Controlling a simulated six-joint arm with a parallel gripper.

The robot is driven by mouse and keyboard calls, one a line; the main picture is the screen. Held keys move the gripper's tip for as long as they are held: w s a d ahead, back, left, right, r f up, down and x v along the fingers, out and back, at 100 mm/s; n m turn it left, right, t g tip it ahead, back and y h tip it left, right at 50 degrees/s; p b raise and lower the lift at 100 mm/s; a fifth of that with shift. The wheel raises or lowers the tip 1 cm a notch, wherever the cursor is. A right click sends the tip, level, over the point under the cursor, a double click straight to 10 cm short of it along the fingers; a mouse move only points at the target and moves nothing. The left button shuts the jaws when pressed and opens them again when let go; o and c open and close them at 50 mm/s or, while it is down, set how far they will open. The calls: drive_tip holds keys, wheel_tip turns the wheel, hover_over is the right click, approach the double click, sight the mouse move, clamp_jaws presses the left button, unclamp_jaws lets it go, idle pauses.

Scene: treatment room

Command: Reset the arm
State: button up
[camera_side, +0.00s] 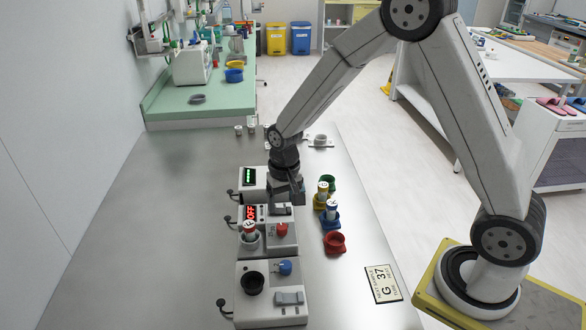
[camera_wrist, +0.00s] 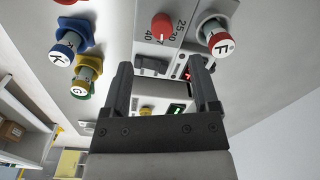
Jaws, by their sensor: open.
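My gripper (camera_side: 290,192) is open and empty, pointing down above the far and middle boxes on the metal table (camera_side: 190,220). Its two fingers (camera_wrist: 162,75) are apart in the wrist view, with the boxes beyond them. The middle box (camera_side: 283,246) has a red knob (camera_side: 282,229), a lit red display and a red-banded vial (camera_side: 249,230) standing in its round well. That vial shows a letter F in the wrist view (camera_wrist: 215,37). The far box (camera_side: 250,191) has a green display (camera_side: 250,175) and is partly hidden by my gripper.
The near box (camera_side: 270,308) has an empty-looking black well and a blue knob. To the right stand a red holder (camera_side: 334,243), a blue holder with a vial (camera_side: 332,210), a yellow holder with a vial (camera_side: 322,190) and a green holder (camera_side: 329,181). The table's left side is clear.

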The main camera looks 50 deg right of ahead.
drive_tip(key=shift+s+r, duration=0.35)
drive_tip(key=s+r+n+t, duration=0.2)
drive_tip(key=s+r+n, duration=0.3)
drive_tip(key=s, duration=0.8)
